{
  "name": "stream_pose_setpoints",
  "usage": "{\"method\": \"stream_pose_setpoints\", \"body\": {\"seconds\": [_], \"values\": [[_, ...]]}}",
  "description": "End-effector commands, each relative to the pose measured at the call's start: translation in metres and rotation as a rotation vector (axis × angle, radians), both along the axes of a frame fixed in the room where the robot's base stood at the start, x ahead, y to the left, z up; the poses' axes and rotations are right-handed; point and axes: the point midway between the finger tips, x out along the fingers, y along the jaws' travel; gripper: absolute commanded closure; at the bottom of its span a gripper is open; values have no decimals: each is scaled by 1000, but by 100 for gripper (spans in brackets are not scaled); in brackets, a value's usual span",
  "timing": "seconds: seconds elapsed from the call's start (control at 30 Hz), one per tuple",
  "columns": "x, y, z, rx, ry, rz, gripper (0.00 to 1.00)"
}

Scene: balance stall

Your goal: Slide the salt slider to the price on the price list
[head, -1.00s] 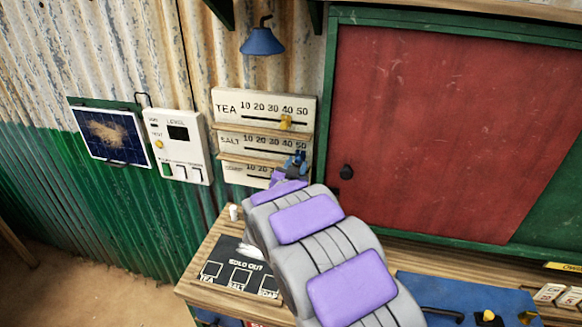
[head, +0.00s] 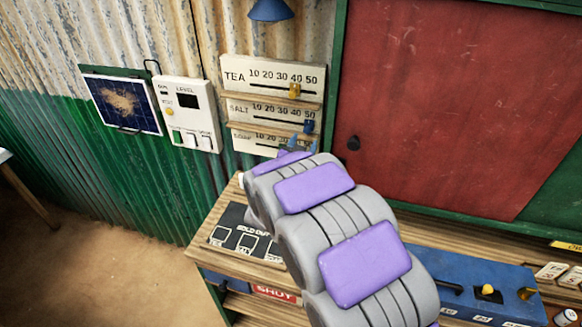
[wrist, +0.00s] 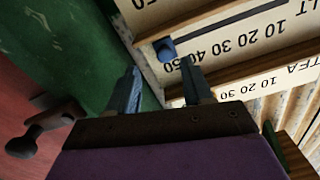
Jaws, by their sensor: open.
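The salt slider (head: 309,126) is a small blue knob at the right end of the SALT row on the cream scale board (head: 238,90), near 50. It also shows in the wrist view (wrist: 166,48), where the board appears upside down. My gripper (head: 302,143) is just below the knob in the head view. In the wrist view my gripper (wrist: 165,82) is open and empty, its two blue-grey fingers apart, with the knob beyond the gap and no clear contact. My arm hides part of the lowest row. I cannot make out a price list.
A yellow slider (head: 294,90) stands near 40 on the TEA row. Wooden ledges separate the rows. A red panel (head: 430,100) with a dark knob (head: 353,142) is to the right. A white level box (head: 186,113) hangs left.

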Motion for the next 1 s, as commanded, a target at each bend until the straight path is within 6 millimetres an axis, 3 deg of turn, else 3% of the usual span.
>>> {"method": "stream_pose_setpoints", "body": {"seconds": [0.3,0.5,0.7,1.0], "values": [[-70,24,0,-4,4,5,50],[-103,32,0,-3,2,3,50],[-120,34,0,1,2,0,50],[-123,37,-1,-2,0,0,50]]}}
